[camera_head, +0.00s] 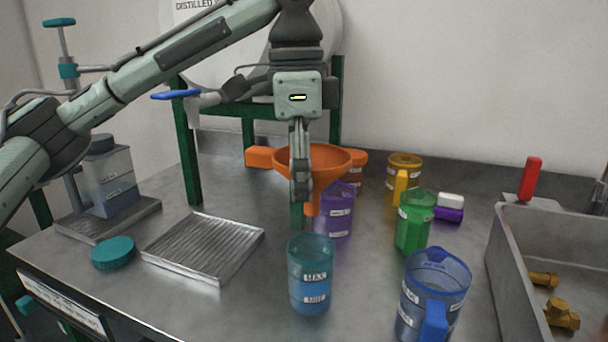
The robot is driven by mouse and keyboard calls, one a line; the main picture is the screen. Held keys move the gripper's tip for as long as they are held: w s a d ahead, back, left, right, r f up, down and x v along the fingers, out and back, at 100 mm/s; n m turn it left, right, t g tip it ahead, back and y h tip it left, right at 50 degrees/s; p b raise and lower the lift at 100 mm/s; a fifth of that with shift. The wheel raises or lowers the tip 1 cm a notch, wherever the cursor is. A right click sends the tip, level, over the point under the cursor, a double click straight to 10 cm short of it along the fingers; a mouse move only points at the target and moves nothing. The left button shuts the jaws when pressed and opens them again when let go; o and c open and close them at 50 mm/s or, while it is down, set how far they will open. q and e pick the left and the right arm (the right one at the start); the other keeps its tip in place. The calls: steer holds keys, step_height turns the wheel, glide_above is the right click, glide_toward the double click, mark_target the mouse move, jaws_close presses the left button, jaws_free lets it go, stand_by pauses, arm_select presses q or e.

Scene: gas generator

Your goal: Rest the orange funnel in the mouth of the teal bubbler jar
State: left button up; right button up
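The orange funnel (333,163) is upright in the air, mouth up and spout down. Its spout tip shows above and slightly behind the mouth of the teal jar (309,278), apart from it. The teal jar stands upright and open on the metal bench, with white labels on its front. My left gripper (301,198) comes down from above, its fingers closed together at the funnel's near rim. They appear to pinch the funnel wall and hide part of it. My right gripper is out of view.
A purple jar (335,218), green jar (413,225) and blue jug (430,300) stand right of the teal jar. A ribbed tray (205,247) and teal lid (113,253) lie left. A metal sink (545,235) is at right. Bench between tray and teal jar is clear.

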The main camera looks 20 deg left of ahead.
arm_select(q)
glide_above(302, 248)
steer(key=s+d, duration=0.1)
steer(key=s, duration=0.2)
steer(key=shift+f, duration=2.8)
step_height(302, 248, down, 3)
steer(key=shift+w+f+b, duration=0.1)
steer(key=shift+w+b, duration=0.05)
steer(key=shift+b, duration=0.2)
steer(key=shift+f, duration=0.8)
steer(key=c, duration=0.5)
steer(key=o, duration=1.2)
steer(key=shift+c, duration=0.2)
steer(key=o, duration=0.5)
steer(key=shift+c, duration=0.2)
steer(key=shift+o, duration=0.5)
steer(key=shift+r, duration=0.1)
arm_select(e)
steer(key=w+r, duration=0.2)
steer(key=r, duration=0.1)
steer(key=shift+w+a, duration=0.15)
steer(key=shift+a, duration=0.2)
